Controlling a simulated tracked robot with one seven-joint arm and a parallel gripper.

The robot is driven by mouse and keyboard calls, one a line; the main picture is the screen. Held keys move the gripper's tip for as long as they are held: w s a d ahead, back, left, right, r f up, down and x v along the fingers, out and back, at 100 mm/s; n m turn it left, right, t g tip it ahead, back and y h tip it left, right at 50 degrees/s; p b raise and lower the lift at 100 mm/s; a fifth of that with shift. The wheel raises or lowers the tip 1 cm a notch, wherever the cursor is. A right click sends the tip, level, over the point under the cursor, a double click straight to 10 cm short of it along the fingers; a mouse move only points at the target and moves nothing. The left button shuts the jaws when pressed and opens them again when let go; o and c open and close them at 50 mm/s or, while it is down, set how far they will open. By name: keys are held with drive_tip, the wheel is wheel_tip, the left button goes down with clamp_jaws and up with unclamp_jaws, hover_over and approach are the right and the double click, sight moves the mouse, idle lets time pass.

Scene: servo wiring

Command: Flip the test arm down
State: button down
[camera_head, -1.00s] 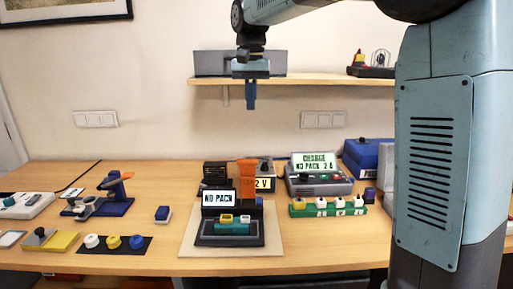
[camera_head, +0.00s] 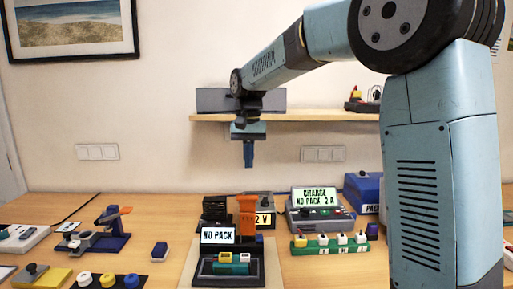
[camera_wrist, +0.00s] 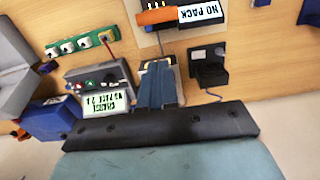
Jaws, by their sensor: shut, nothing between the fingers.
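The test station (camera_head: 228,274) is a dark unit on a pale board, with a small "NO PACK" display (camera_head: 217,235). An orange upright arm (camera_head: 246,216), which looks like the test arm, stands raised behind the display; it also shows at the top of the wrist view (camera_wrist: 158,17). Two yellow and white blocks (camera_head: 225,257) sit on a teal bar at the station's front. My gripper (camera_head: 248,163) points down, shut and empty, in the air above and behind the orange arm, apart from it. Its blue fingers (camera_wrist: 158,92) show together in the wrist view.
A charger (camera_head: 320,208) reading "CHARGE NO PACK 2 A" stands right of the station, behind a green strip (camera_head: 333,246). A shelf (camera_head: 310,115) is on the wall behind my gripper.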

drive_tip(key=shift+s+a+f, duration=0.1)
drive_tip(key=shift+s+f, duration=0.4)
drive_tip(key=shift+f, duration=0.6)
drive_tip(key=shift+s+d+f, duration=0.1)
drive_tip(key=shift+s+f, duration=0.4)
drive_tip(key=shift+f, duration=0.55)
drive_tip(key=shift+s+a+f, duration=0.1)
drive_tip(key=shift+s+f, duration=0.4)
drive_tip(key=shift+f, duration=0.6)
